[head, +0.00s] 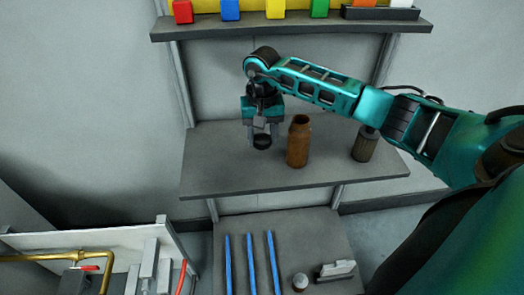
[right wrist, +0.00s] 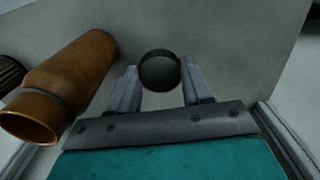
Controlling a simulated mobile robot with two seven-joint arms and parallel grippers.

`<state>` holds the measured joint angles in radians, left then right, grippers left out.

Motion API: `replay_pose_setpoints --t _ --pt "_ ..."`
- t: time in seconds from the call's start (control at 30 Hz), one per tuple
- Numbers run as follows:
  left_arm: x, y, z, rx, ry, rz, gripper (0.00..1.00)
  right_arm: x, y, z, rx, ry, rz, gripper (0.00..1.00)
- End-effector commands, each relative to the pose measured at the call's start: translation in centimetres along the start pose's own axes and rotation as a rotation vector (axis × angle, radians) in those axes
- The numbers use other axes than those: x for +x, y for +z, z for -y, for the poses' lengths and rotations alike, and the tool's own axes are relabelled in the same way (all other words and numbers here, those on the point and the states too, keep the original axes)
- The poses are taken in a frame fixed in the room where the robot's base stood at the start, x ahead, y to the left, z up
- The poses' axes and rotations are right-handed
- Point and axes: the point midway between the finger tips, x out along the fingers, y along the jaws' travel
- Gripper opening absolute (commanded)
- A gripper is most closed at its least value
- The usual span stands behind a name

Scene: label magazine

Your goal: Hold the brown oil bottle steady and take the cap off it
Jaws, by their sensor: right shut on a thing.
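The brown oil bottle (head: 298,146) stands upright on the grey middle shelf (head: 225,165), with its mouth open and bare. It also shows at the left of the right wrist view (right wrist: 78,75), its open rim facing the camera. My right gripper (head: 263,131) is just left of the bottle, apart from it. It is shut on the round black cap (head: 262,142), which sits between the fingertips in the right wrist view (right wrist: 160,71). The cap is off the bottle and appears held above the shelf. My left gripper is not in view, and nothing grips the bottle.
A dark, grey-brown container (head: 365,145) stands right of the bottle, beneath my right arm. An upper shelf (head: 300,27) carries several coloured blocks. A lower table (head: 325,235) holds blue strips and small parts. The middle shelf's left side is clear.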

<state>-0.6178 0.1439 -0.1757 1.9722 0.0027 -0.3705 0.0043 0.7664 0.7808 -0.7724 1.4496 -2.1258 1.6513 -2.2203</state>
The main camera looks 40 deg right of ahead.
Motion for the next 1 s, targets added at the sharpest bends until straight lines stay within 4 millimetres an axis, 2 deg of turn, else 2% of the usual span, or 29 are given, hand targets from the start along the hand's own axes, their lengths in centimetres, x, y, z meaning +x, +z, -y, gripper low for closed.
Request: replay_pose_setpoints --t 0.03,0.27,0.5,0.87,0.9,1.0 --pt "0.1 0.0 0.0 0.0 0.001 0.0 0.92 0.7 0.0 0.0 0.001 0.0 0.001 0.12" --pt "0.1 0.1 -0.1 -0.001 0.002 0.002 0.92 2.4 0.0 0.0 0.0 0.0 0.001 0.12" --pt "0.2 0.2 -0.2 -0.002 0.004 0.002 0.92 5.7 0.0 0.0 0.0 -0.001 0.001 0.12" --pt "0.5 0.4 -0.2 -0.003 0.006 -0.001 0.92 6.1 -0.1 0.0 -0.001 0.0 -0.001 0.12" --pt "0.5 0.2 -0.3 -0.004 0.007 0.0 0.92 6.0 -0.1 0.0 0.0 0.0 -0.002 0.5" --pt "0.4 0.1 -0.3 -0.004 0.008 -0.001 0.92 6.0 0.0 0.0 0.0 0.0 -0.001 0.6"
